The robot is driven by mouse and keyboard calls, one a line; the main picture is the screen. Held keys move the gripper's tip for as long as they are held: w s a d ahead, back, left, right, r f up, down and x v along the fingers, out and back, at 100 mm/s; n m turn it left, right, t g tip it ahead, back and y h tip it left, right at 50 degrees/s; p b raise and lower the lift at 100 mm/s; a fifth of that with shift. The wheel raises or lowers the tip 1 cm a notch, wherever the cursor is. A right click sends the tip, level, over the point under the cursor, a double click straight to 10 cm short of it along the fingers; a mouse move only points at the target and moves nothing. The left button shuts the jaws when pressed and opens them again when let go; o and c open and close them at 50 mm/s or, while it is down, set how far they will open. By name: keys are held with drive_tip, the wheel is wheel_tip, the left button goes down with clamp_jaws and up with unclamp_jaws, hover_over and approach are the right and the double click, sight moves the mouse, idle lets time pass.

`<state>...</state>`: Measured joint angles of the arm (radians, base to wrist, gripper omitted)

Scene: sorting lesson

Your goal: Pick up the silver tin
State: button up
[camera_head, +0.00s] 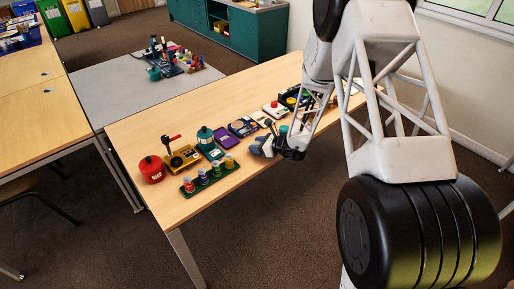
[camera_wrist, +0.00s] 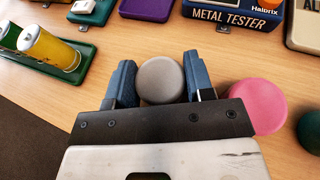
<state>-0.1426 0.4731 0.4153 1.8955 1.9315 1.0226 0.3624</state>
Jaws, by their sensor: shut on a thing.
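The silver tin (camera_wrist: 161,80) shows in the wrist view as a round, plain grey top. It sits between the two blue fingers of my gripper (camera_wrist: 161,82), with one finger against each side. My gripper is shut on it. Whether the tin still touches the table cannot be told from these views.
A pink round thing (camera_wrist: 258,105) stands close beside the right finger, with a green one (camera_wrist: 311,132) beyond. The metal tester (camera_wrist: 232,14) is behind.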

drive_tip(key=shift+r, duration=0.2)
drive_tip(key=shift+r, duration=1.7)
drive_tip(key=s+d, duration=0.2)
drive_tip(key=s, duration=0.5)
drive_tip(key=s+d+r, duration=0.1)
drive_tip(key=s+d, duration=0.2)
drive_tip(key=s, duration=0.5)
drive_tip(key=shift+s, duration=0.15)
drive_tip(key=shift+r, duration=0.15)
